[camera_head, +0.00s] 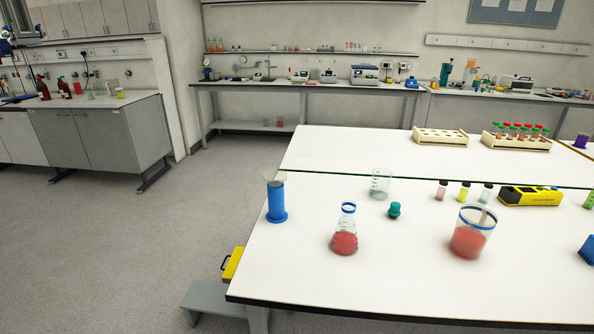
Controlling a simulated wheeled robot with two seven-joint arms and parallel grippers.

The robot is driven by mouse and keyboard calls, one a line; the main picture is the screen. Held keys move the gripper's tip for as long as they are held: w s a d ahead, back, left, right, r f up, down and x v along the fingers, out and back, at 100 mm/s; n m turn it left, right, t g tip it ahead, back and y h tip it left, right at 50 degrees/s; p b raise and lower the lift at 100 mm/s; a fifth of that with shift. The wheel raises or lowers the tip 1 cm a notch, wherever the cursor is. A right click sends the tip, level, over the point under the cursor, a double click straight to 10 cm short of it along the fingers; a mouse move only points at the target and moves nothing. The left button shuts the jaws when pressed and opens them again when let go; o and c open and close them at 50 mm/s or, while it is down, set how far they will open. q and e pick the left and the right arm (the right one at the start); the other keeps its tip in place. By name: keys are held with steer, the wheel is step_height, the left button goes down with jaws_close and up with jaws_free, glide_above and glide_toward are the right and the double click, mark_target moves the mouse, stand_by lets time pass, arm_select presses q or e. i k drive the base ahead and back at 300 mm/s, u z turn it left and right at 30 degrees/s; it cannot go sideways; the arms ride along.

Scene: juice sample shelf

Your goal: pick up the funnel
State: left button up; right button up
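No object here is clearly recognisable as a funnel. A blue cylinder (277,203) with a clear upper part and a wide blue foot stands upright near the table's left edge. A small teal object (394,210), stopper-like in shape, sits on the white table behind and right of a conical flask (344,241) holding red liquid. A blue object (587,250) is cut off by the right edge, so its shape cannot be told.
A beaker with red liquid (468,242), an empty beaker (380,184), small capped vials (464,191) and a yellow-black device (530,196) stand on the table (400,290). Racks (440,137) stand further back. The front middle is clear. Open floor (120,250) lies left.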

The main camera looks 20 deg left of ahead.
mark_target(275, 177)
steer(key=u, duration=2.45)
steer(key=k, duration=1.3)
steer(key=z, duration=2.1)
steer(key=i, duration=0.5)
steer(key=u, duration=0.05)
